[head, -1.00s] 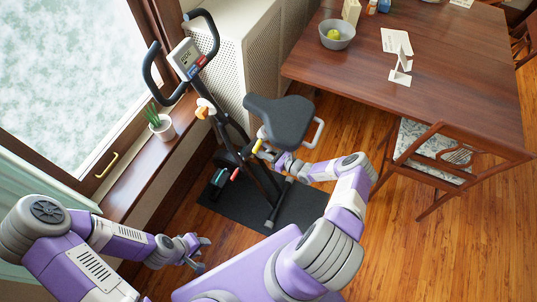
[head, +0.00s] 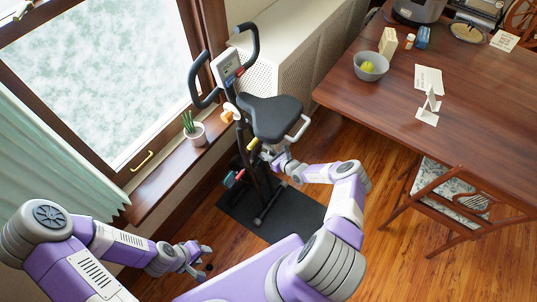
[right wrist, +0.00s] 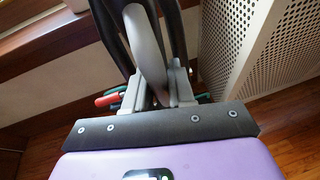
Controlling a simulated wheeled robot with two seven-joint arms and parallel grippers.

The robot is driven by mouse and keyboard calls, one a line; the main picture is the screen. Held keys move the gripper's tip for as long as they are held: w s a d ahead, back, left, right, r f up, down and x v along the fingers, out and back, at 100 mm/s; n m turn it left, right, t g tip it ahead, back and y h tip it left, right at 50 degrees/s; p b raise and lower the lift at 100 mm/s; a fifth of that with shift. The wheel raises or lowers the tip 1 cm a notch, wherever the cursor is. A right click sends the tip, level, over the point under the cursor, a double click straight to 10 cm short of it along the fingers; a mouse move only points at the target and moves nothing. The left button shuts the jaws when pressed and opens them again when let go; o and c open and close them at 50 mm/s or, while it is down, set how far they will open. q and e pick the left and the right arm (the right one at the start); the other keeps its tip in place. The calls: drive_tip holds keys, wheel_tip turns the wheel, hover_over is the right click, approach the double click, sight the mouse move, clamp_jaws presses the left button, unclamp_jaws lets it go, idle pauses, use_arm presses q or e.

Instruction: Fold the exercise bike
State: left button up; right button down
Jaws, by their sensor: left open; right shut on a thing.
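The exercise bike stands upright on a dark mat (head: 307,222), with its black seat (head: 270,118) close to the console (head: 229,68) and black handlebars (head: 254,45). A light grey loop handle (head: 299,131) shows at the seat's right edge. My right gripper (head: 276,154) is just below the seat. In the right wrist view its jaws (right wrist: 152,85) are shut on a light grey curved bar (right wrist: 147,45), which looks like the seat handle. My left gripper (head: 204,262) is open and empty above the floor, left of the mat. The lower frame is partly hidden.
A wooden table (head: 400,115) with a bowl (head: 371,66) stands at right, with a chair (head: 452,205) before it. A potted plant (head: 194,130) sits on the windowsill beside the bike. A perforated radiator cover (head: 290,70) is behind. Floor right of the mat is clear.

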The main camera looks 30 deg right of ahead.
drive_tip(key=c, duration=1.1)
unclamp_jaws()
drive_tip(key=shift+w+a+r, duration=0.25)
drive_tip(key=shift+w+r, duration=0.1)
drive_tip(key=shift+w, duration=0.15)
drive_tip(key=shift+o, duration=0.2)
drive_tip(key=shift+a, duration=0.1)
drive_tip(key=shift+s+f, duration=0.1)
drive_tip(key=shift+f, duration=0.05)
drive_tip(key=shift+s+d, duration=0.15)
drive_tip(key=shift+d, duration=0.1)
drive_tip(key=p+v, duration=0.2)
drive_tip(key=v, duration=0.5)
drive_tip(key=shift+s+a, duration=0.1)
